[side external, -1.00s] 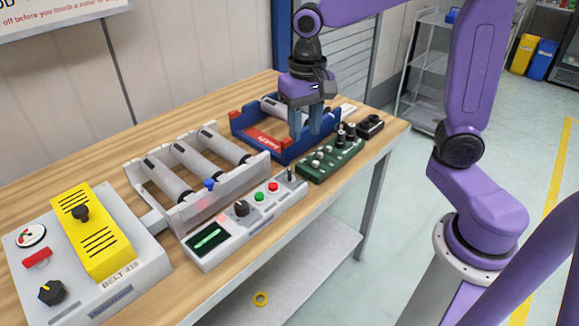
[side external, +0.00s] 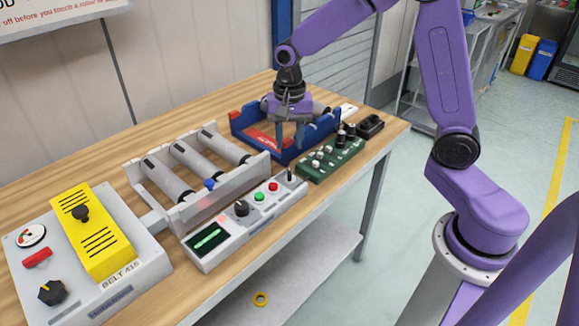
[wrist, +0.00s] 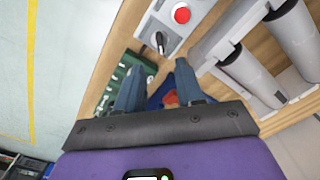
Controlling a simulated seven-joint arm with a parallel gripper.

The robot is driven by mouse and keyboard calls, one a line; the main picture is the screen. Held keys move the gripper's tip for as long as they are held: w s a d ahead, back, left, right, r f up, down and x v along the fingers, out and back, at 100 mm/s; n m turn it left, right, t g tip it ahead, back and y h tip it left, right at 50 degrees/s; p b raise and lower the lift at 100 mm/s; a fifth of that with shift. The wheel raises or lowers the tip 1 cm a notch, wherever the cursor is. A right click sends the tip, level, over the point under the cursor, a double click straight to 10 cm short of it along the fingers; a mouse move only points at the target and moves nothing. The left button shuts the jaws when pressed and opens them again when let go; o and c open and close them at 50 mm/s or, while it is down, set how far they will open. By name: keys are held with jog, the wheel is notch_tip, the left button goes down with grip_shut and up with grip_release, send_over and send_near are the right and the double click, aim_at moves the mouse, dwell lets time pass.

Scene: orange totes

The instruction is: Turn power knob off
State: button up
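A black knob with a yellow mark (side external: 52,291) sits on the front of the grey box labelled BELT (side external: 125,290) at the left in the side view. Another black knob (side external: 242,208) is on the grey control panel (side external: 205,262), beside green and red buttons. I cannot tell which one is the power knob. My gripper (side external: 289,138) points down over the blue tray, beyond the panel's right end and apart from both knobs. In the wrist view my gripper (wrist: 157,78) is open with nothing between its fingers. That view shows the panel's black lever switch (wrist: 158,42) and red button (wrist: 181,14).
The blue tray (side external: 237,122) holds a red piece (side external: 262,138) under my gripper. A green board with small knobs (side external: 335,160) is to its right. Grey rollers (side external: 167,180) in a frame stand behind the panel. A yellow slotted cover (side external: 95,235) rises from the box.

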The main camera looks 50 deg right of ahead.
aim_at(289, 171)
notch_tip(289, 171, down, 9)
jog(key=shift+r, duration=0.1)
dwell(0.3)
grip_shut()
